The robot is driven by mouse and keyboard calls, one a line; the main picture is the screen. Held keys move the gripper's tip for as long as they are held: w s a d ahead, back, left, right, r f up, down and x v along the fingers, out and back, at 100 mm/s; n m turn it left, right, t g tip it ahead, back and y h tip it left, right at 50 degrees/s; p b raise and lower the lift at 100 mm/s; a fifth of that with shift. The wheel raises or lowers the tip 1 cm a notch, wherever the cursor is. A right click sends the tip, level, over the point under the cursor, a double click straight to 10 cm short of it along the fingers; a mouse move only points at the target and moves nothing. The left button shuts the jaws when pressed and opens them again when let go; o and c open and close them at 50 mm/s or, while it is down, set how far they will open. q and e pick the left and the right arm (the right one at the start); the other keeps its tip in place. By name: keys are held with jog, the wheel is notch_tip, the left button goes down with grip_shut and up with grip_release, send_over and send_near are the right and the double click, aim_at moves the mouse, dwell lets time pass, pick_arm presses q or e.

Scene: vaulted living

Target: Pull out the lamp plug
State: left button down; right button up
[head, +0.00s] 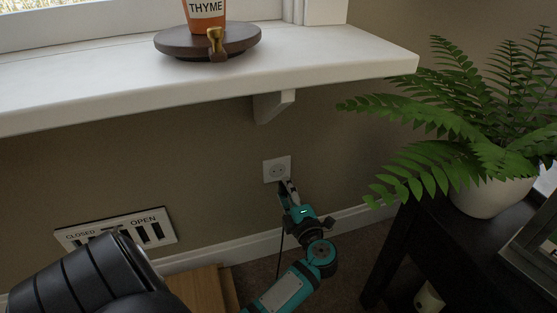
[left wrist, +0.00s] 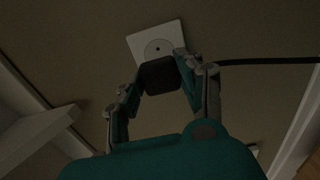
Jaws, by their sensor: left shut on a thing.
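The white wall socket (head: 277,170) is under the window sill, and its round face with small holes shows uncovered. It also shows in the left wrist view (left wrist: 156,44), just beyond the plug. My left gripper (head: 285,187) is just below and in front of the socket. It is shut on the black lamp plug (left wrist: 160,75), which sits between the fingertips and looks apart from the socket face. A dark cord (head: 281,238) hangs below the gripper; a cord (left wrist: 265,61) runs right in the wrist view. The lamp and my right gripper are not in view.
The white sill (head: 330,70) with a bracket (head: 272,106) juts out above. A round wooden board (head: 175,45) with a thyme pot (head: 206,13) stands on it. A fern (head: 480,130) on a dark table (head: 412,240) is at right. A vent panel (head: 117,231) is at left.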

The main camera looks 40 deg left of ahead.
pick_arm(q)
jog(key=c, duration=0.7)
grip_release()
jog(key=v, duration=0.7)
jog(key=shift+s+d, duration=0.15)
jog(key=shift+d, duration=0.1)
